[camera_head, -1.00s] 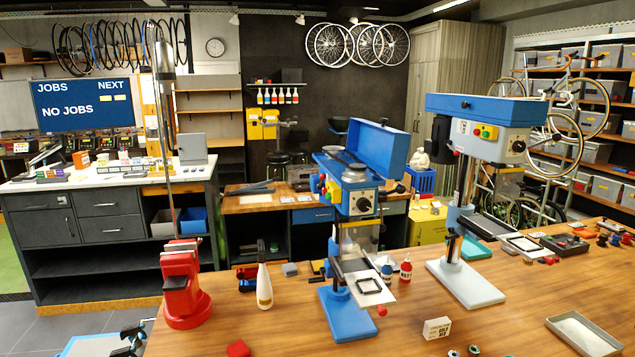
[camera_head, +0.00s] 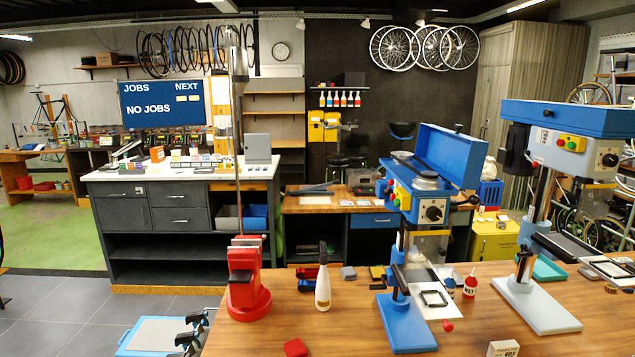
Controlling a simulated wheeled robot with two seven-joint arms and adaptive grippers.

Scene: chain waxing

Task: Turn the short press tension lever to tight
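The short press (camera_head: 405,318) stands on the wooden bench right of centre. It has a blue base and a blue head (camera_head: 400,196) with its lid (camera_head: 445,158) raised. A black round knob (camera_head: 433,211) is on the head's front face, and yellow, red and green controls are on its left side. A dark handle sticks out at the right of the head; I cannot tell whether this is the tension lever or how it is set. A black frame (camera_head: 433,298) lies on the press's plate. Neither of my grippers is in view.
A taller press (camera_head: 538,310) with a pale base stands to the right. Left of the short press are a red stand (camera_head: 246,290), a white bottle (camera_head: 322,285) and a red block (camera_head: 295,347). A dark workbench (camera_head: 180,225) stands behind at left, with open floor before it.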

